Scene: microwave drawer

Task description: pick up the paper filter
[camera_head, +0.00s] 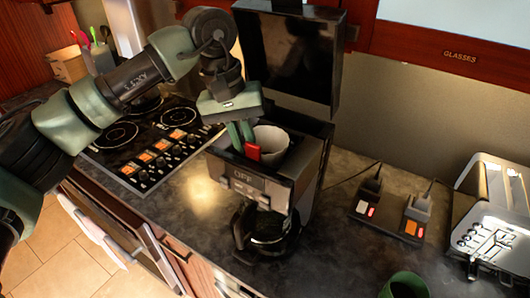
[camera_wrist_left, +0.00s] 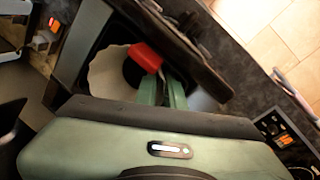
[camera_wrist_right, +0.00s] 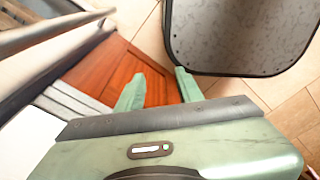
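The paper filter (camera_head: 272,143) is a white cup-shaped liner in the open top of the black coffee maker (camera_head: 310,160). It also shows in the left wrist view (camera_wrist_left: 108,72), left of my fingers. My left gripper (camera_head: 243,138) points down into the basket at the filter's near left side. Its green fingers (camera_wrist_left: 162,92) are close together with a narrow gap. A red piece (camera_head: 252,152) sits at the fingertips. I cannot tell whether they grip the filter's wall. My right gripper (camera_wrist_right: 160,88) is open and empty, over the floor and a wooden cabinet front.
The coffee maker's raised lid (camera_head: 291,55) stands just behind my left gripper, and a glass carafe (camera_head: 265,228) sits below the basket. A stove (camera_head: 150,135) is left; a power strip (camera_head: 388,215), toaster (camera_head: 495,215) and green cup (camera_head: 405,286) are right.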

